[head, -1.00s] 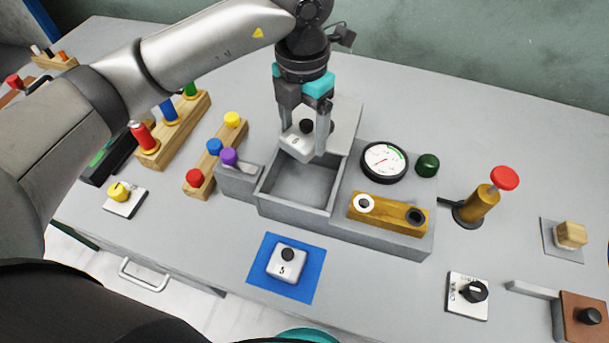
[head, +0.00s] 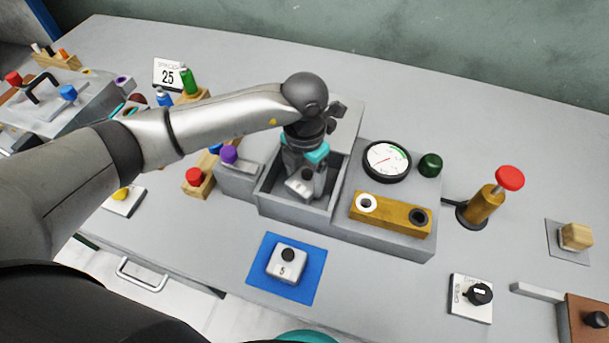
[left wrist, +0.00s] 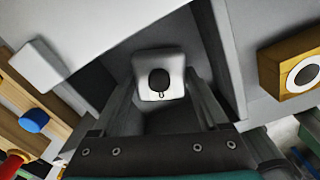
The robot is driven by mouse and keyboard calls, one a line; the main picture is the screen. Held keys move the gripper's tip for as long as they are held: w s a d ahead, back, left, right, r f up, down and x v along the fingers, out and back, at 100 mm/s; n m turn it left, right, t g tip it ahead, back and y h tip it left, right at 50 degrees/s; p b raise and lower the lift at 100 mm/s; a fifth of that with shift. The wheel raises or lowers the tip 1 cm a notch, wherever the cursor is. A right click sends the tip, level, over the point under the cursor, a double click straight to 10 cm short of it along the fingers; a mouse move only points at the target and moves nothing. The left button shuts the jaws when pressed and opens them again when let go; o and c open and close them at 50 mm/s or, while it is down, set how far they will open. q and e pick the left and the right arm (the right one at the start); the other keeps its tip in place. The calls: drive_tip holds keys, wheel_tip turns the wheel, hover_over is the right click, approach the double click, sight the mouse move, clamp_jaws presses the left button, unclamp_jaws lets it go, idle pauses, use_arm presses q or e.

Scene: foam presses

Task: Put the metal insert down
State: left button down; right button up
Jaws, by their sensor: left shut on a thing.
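A pale metal insert with a dark knob (head: 299,184) is held in my left gripper (head: 306,180), inside the open grey box (head: 266,207). In the left wrist view the insert (left wrist: 147,64) shows between the two fingers, with the dark box interior around it. The gripper is shut on it. Whether the insert touches the box floor I cannot tell. A second insert, marked 5 (head: 285,265), lies on a blue mat (head: 304,294) in front of the box. My right gripper is not in view.
Right of the box are a gauge (head: 387,159), a green knob (head: 429,164) and a wooden block with two rings (head: 388,214). A red-topped plunger (head: 510,178) stands farther right. Wooden racks with coloured pegs (head: 194,177) are at the left.

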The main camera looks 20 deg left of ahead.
sight(305, 174)
use_arm(q)
drive_tip(key=shift+f, duration=0.15)
unclamp_jaws()
wheel_tip(305, 174, up, 12)
drive_tip(key=shift+r+p, duration=0.25)
drive_tip(key=shift+p, duration=0.1)
idle(0.4)
